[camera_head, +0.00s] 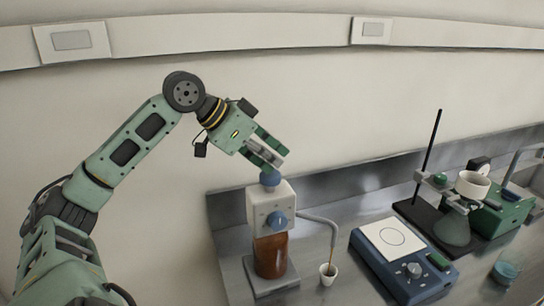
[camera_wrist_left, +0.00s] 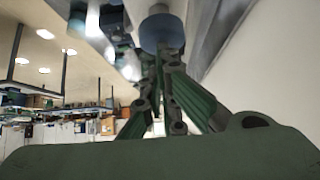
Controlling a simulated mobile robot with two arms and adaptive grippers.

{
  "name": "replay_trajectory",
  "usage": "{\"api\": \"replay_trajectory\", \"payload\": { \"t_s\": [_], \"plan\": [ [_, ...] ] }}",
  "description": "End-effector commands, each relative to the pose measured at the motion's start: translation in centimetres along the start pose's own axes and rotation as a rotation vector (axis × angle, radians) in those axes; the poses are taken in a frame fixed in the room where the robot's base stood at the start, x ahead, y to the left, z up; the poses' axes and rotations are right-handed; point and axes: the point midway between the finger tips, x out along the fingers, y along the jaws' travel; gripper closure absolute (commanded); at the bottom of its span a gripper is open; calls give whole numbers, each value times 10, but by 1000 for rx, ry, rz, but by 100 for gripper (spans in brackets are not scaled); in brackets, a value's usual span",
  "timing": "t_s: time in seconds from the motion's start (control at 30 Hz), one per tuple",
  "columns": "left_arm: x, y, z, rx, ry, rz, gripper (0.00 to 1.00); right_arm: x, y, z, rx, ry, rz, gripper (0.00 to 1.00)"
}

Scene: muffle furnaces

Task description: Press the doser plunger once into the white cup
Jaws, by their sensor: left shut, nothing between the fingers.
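The doser has a brown bottle (camera_head: 270,256) and a white head (camera_head: 265,208) with a blue front knob. Its blue plunger (camera_head: 270,180) stands on top and also shows in the left wrist view (camera_wrist_left: 161,33). My right gripper is not in view.
A blue hotplate or balance (camera_head: 403,262) with a white top stands right of the cup. A stand with a dark rod (camera_head: 428,150), a flask (camera_head: 453,228) and a green device (camera_head: 505,215) stand farther right. The wall is behind the bench.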

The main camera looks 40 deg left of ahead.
Motion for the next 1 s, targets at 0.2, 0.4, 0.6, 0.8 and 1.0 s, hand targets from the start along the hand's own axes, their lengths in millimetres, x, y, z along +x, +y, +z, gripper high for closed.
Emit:
{"api": "replay_trajectory", "payload": {
  "t_s": [0.2, 0.4, 0.6, 0.8, 1.0],
  "plan": [
    [16, 0, 16, -1, -4, 2, 100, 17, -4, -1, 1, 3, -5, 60],
    [15, 1, 16, -1, -7, 3, 100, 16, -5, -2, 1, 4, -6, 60],
    [16, 1, 16, -2, -8, 4, 100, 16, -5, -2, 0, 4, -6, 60],
    [16, 1, 16, -2, -9, 4, 100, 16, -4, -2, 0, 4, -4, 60],
    [15, 1, 16, -2, -10, 5, 100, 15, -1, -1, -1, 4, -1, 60]
  ]
}}
